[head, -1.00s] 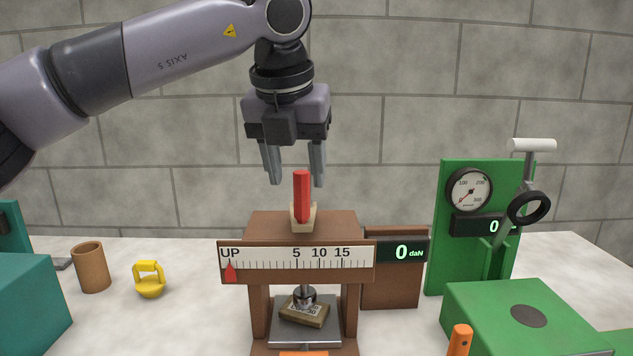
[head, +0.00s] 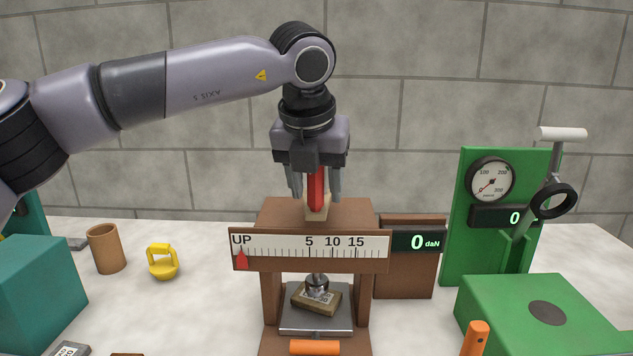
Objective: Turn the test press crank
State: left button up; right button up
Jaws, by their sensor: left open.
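The brown test press (head: 276,215) stands in the middle of the table. Its red upright crank handle (head: 316,188) rises from a pale block (head: 317,208) on top. My left gripper (head: 315,195) points down over the handle, open, with its fingers on either side of the red handle. I cannot tell whether they touch it. The press scale (head: 310,247) has its red pointer (head: 242,260) at UP. The display (head: 415,241) reads 0 daN. Under the round press foot (head: 317,283) lies a small labelled block (head: 316,299) on a grey plate. My right gripper is not in view.
A green gauge stand (head: 460,215) with a lever (head: 553,200) and a green box (head: 540,310) stand at right. A brown cup (head: 106,249), yellow weight (head: 162,262) and teal box (head: 42,295) are at left. An orange handle (head: 475,340) stands at front right.

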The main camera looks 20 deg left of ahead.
pick_arm(q)
grip_shut()
